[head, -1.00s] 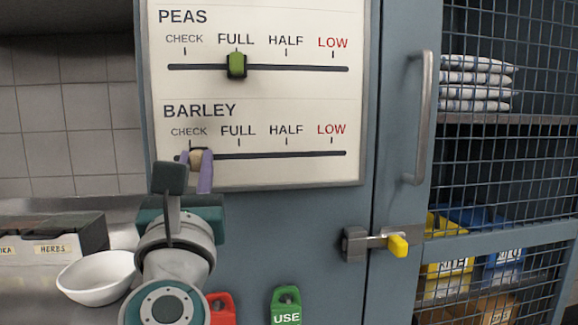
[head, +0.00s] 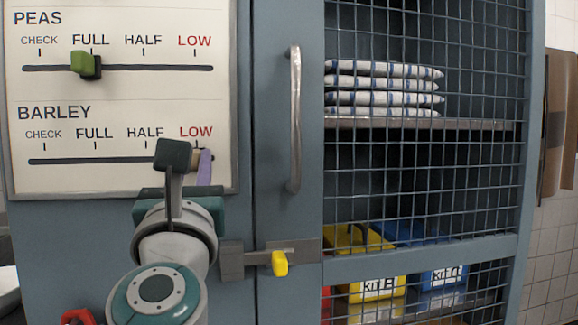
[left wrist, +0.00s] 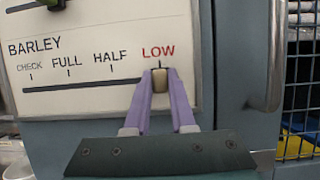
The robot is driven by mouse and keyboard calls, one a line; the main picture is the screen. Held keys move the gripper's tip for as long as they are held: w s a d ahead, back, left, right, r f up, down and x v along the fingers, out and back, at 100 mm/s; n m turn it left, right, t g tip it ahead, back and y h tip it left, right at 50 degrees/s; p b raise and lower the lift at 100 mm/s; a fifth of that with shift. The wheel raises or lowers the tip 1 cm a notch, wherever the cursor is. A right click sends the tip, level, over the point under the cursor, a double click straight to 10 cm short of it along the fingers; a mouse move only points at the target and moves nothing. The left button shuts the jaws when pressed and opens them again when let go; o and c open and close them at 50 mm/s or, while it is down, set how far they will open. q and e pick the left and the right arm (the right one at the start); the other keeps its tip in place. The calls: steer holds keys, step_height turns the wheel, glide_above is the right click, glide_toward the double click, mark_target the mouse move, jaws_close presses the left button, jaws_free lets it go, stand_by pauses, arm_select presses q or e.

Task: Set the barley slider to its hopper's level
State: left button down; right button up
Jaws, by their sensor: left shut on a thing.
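The white board (head: 120,105) with PEAS and BARLEY rows hangs on the blue-grey cabinet. The barley slider, a tan knob (left wrist: 160,79), sits on its dark track (head: 90,161) under the red LOW mark. My left gripper (left wrist: 160,82) is shut on the barley slider, with a purple finger on each side of it in the left wrist view. In the head view the gripper (head: 203,162) partly hides the knob. The green peas slider (head: 83,64) stands near FULL. No hopper shows in these views. My right gripper is not in view.
A vertical door handle (head: 294,118) stands right of the board. A latch with a yellow knob (head: 280,263) is below it. A wire-mesh door (head: 430,170) covers shelves with folded towels (head: 380,88) and a yellow kit bin (head: 370,288).

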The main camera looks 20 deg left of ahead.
arm_select(q)
steer(key=shift+d, duration=0.2)
steer(key=c, duration=1.2)
jaws_free()
steer(key=o, duration=0.4)
steer(key=shift+w, duration=0.1)
steer(key=shift+o, duration=0.2)
steer(key=b+v, duration=0.3)
steer(key=v, duration=0.7)
steer(key=shift+r, duration=0.1)
